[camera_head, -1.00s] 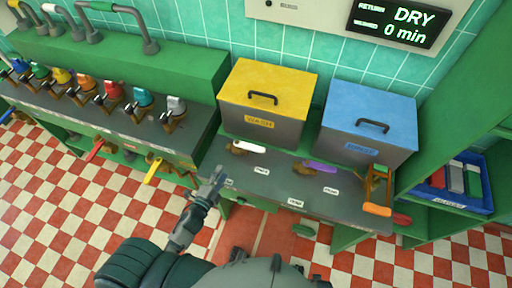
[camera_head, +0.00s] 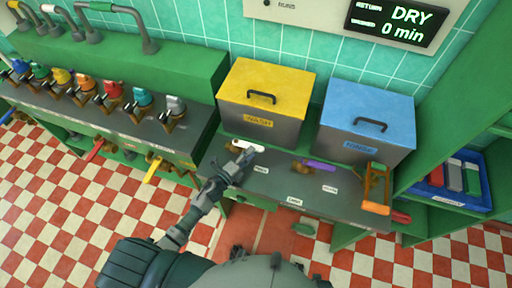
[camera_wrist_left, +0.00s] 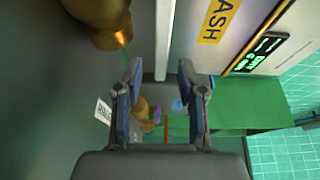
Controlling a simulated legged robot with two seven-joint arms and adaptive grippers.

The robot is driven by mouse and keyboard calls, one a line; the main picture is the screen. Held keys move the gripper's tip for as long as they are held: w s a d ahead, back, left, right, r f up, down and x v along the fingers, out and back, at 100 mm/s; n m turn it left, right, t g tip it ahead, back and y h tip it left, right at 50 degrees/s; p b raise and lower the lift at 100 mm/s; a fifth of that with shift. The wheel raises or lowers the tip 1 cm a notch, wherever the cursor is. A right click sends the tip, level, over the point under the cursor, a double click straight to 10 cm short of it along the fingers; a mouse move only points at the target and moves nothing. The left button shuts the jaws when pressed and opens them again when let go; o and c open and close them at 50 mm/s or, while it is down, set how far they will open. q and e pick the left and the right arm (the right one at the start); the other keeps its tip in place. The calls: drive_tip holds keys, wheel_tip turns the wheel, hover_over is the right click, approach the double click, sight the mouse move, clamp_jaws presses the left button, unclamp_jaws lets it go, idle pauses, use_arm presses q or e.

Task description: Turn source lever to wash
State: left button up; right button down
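The lever with a white handle (camera_head: 248,146) and a brass base (camera_head: 231,146) sits on the grey counter, in front of the yellow-lidded WASH bin (camera_head: 266,90). Its handle points right. My left gripper (camera_head: 246,157) is just in front of the handle. In the left wrist view, the gripper (camera_wrist_left: 163,95) is open, and the white handle (camera_wrist_left: 162,40) lies ahead, lined up with the gap between the fingers. The brass base (camera_wrist_left: 103,22) is at upper left there. I cannot tell whether the fingers touch the handle. My right gripper is not in view.
A purple lever (camera_head: 320,165) stands to the right, before the blue RINSE bin (camera_head: 366,115). An orange-handled lever (camera_head: 376,208) is at the counter's right end. Taps with coloured handles line the left counter. The wall display (camera_head: 398,22) reads DRY, 0 min.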

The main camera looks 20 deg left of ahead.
sight(255, 147)
use_arm(q)
drive_tip(key=x, duration=0.2)
drive_tip(key=shift+w, duration=0.45)
drive_tip(key=shift+w+f, duration=0.1)
drive_tip(key=shift+w, duration=0.5)
drive_tip(key=shift+d, duration=0.2)
drive_tip(key=shift+c, duration=0.9)
drive_tip(key=shift+d, duration=0.1)
clamp_jaws()
